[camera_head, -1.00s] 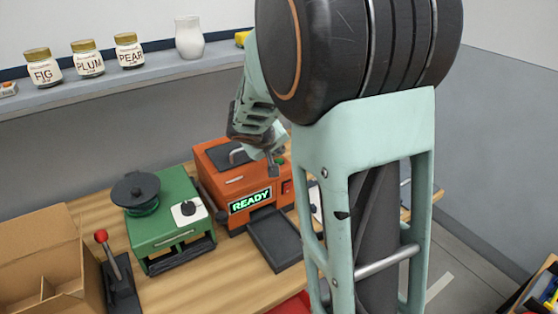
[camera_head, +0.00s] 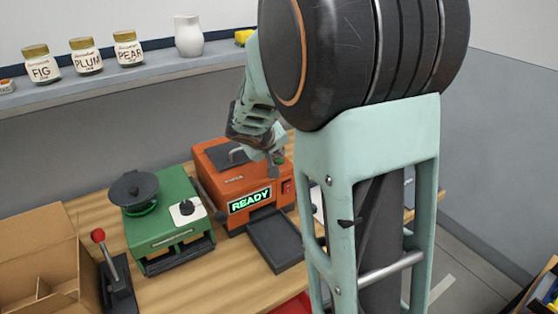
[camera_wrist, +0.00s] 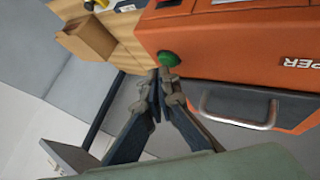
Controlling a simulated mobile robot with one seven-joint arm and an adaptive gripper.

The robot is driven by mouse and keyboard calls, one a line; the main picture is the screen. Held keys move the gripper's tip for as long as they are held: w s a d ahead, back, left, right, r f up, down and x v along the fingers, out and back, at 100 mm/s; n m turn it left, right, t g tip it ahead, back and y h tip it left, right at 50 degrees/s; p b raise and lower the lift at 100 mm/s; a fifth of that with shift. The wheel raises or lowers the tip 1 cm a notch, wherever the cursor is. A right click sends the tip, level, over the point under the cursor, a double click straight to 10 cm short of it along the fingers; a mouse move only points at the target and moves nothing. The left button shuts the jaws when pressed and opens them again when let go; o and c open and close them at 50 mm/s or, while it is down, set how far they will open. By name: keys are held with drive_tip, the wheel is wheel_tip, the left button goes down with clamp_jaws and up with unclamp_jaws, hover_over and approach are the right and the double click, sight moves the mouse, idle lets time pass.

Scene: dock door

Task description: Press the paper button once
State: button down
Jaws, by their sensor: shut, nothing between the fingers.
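An orange machine (camera_head: 235,185) with a dark top lid and a lit READY display (camera_head: 250,200) stands on the wooden bench. The wrist view shows its orange body (camera_wrist: 215,48), lettering ending in PER and a grey handle (camera_wrist: 238,112). A round green button (camera_wrist: 175,57) sits at the body's edge in the wrist view; I cannot make it out in the head view. My gripper (camera_head: 276,165) is over the machine's right part. In the wrist view, the shut, empty fingertips (camera_wrist: 166,80) are close to the green button; I cannot tell whether they touch it.
A green machine (camera_head: 170,228) stands left of the orange one. A red-knobbed lever (camera_head: 118,275) and cardboard box (camera_head: 35,250) are further left. A dark tray (camera_head: 274,240) lies in front. Jars (camera_head: 86,58) and a white vase (camera_head: 188,36) stand on the shelf.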

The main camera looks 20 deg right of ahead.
sight(278, 161)
drive_tip(key=shift+f+b, duration=0.4)
drive_tip(key=shift+b, duration=0.25)
idle(0.4)
drive_tip(key=shift+r, duration=0.1)
drive_tip(key=shift+r+p, duration=0.45)
drive_tip(key=shift+r, duration=0.25)
drive_tip(key=shift+r+p, duration=1.7)
drive_tip(key=shift+r, duration=0.85)
